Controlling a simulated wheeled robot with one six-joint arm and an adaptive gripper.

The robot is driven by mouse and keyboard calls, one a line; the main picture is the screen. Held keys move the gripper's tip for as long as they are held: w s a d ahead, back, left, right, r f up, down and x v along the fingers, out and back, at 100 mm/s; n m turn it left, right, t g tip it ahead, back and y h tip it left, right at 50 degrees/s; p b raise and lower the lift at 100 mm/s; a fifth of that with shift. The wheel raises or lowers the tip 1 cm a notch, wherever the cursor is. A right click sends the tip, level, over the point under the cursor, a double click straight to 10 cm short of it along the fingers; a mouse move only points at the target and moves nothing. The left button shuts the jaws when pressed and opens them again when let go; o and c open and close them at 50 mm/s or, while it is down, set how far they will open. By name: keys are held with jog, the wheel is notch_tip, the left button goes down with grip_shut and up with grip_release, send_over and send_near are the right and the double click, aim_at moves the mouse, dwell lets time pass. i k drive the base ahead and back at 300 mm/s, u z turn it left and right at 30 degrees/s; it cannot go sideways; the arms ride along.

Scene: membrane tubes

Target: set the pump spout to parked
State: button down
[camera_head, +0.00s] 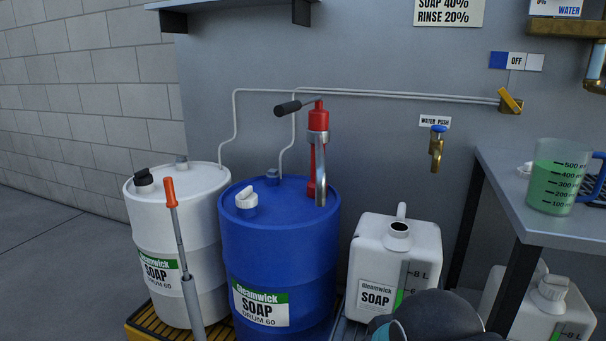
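The red hand pump (318,122) stands upright on top of the blue soap drum (275,260). Its lever with a black grip (288,108) points left. The silver spout (320,172) comes from the pump's collar and hangs down on the near side, in front of the red pump body. Its lower end shows against the drum's front right rim, left of the white jerrycan and not over its opening. A dark rounded part of my arm (440,318) shows at the bottom edge. My gripper is out of view.
The open-necked white jerrycan (370,250) stands right of the blue drum. A white drum (165,225) and an orange-topped rod (178,230) are on the left. A bench (550,225) with a green-filled jug (553,185) is at right. Thin pipes run along the wall.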

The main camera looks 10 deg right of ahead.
aim_at(319, 138)
jog(key=u, duration=0.3)
jog(key=k, duration=0.65)
jog(key=z, duration=0.8)
jog(key=i, duration=0.85)
jog(key=z, duration=0.35)
